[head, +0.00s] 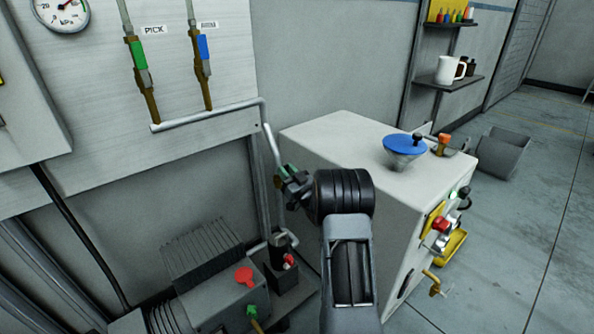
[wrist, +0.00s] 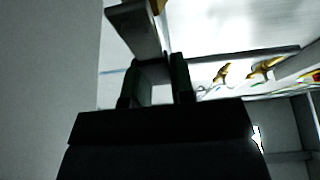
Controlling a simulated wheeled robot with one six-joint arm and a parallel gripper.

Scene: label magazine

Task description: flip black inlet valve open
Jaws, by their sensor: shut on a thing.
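My gripper (head: 289,176) is at the lower part of the white pipe (head: 271,143), left of the white cabinet. In the wrist view, its two dark fingers (wrist: 154,84) are shut on the end of a dark grey bar, which I take to be the lever of the black inlet valve (wrist: 134,28). A bit of brass shows at the top by the bar. In the head view, my gripper and wrist hide most of the valve, so I cannot tell its exact lever angle.
A white cabinet (head: 345,140) with a blue funnel (head: 405,146) on top stands close on the right. A pump (head: 205,275) with a red knob (head: 244,276) is below left. Green (head: 138,55) and blue (head: 203,48) valves are on the wall panel.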

